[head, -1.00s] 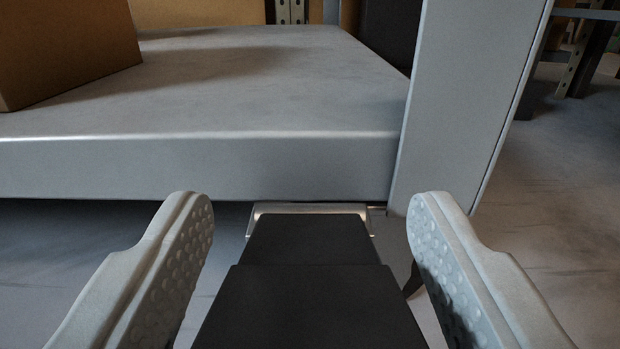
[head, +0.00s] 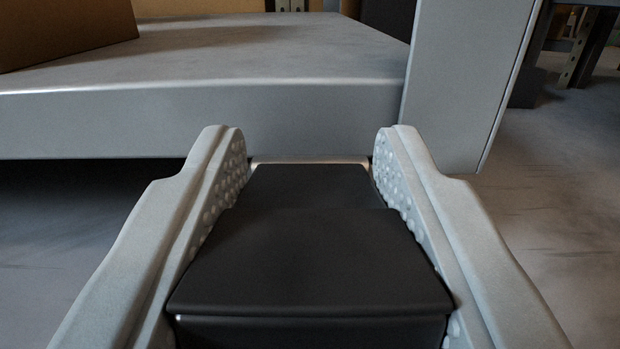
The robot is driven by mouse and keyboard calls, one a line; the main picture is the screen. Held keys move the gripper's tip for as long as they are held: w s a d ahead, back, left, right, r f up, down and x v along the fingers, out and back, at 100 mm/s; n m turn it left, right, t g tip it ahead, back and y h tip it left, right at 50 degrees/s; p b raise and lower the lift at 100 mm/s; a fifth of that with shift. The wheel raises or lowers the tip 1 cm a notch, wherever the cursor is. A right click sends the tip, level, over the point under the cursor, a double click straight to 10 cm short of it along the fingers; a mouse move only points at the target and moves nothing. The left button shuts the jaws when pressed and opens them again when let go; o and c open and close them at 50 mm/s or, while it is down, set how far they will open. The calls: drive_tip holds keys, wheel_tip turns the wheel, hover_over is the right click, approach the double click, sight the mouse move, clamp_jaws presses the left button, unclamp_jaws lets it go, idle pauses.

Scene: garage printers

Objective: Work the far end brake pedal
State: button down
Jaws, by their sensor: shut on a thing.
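The brake pedal (head: 310,255) is a black, stepped block with a thin pale metal edge at its far end. It sits in the lower middle of the head view, below the front edge of a grey shelf. My gripper (head: 308,150) has one pale, dimpled finger on each side of the pedal. The fingers are shut on it, and their tips reach about its far end. The pedal's underside and its mounting are hidden.
The grey shelf (head: 200,122) spans the view just beyond the pedal, with a cardboard box (head: 60,32) at its left. A grey upright post (head: 465,85) stands close to the right fingertip. Open floor (head: 560,220) lies to the right.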

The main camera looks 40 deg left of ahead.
drive_tip(key=shift+s+d+f+t+y, duration=0.1)
drive_tip(key=shift+f+t+y, duration=0.25)
drive_tip(key=shift+t+y, duration=0.35)
drive_tip(key=shift+f+t+y, duration=0.35)
drive_tip(key=shift+t+y, duration=0.15)
drive_tip(key=shift+t, duration=0.3)
drive_tip(key=c, duration=0.9)
unclamp_jaws()
drive_tip(key=shift+s+f, duration=0.1)
drive_tip(key=shift+f, duration=0.05)
